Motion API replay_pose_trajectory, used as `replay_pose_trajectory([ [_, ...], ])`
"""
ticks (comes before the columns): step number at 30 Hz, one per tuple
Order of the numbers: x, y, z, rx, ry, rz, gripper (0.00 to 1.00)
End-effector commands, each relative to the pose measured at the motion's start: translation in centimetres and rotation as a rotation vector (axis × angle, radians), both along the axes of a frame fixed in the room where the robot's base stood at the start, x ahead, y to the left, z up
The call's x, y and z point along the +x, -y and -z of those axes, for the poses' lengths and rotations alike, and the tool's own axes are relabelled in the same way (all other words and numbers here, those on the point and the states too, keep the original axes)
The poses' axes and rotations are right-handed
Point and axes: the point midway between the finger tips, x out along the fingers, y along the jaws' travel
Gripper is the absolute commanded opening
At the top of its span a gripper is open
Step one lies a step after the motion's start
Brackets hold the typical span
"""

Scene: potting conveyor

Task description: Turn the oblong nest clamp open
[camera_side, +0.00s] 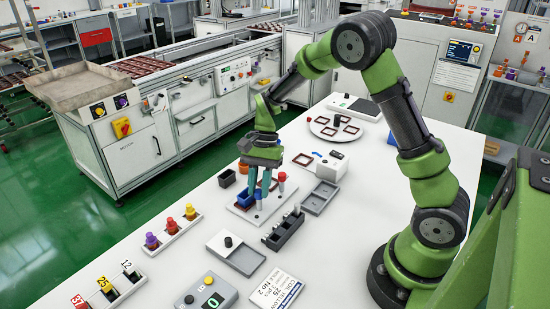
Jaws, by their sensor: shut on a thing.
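My gripper (259,188) has teal fingers and points straight down over a white fixture plate (240,208). It is shut on a small part low on the plate, apparently the oblong nest clamp; a blue post (258,204) shows right at the fingertips. The fingers cover most of this part, so its turn angle cannot be told. A red-topped knob (282,177) stands on the plate just right of the fingers. The nest outlines are mostly hidden behind the gripper.
A dark block with sockets (284,232) and a grey tray (320,198) lie right of the plate. A round turntable (334,129) stands behind. White table is clear on the right.

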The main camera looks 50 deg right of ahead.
Motion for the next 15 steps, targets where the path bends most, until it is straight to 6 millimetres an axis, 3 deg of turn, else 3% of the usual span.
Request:
replay_pose_trajectory([
  [15, -0.16, 0.11, -0.1, 0.0, 0.002, 0.314, 0.0],
])
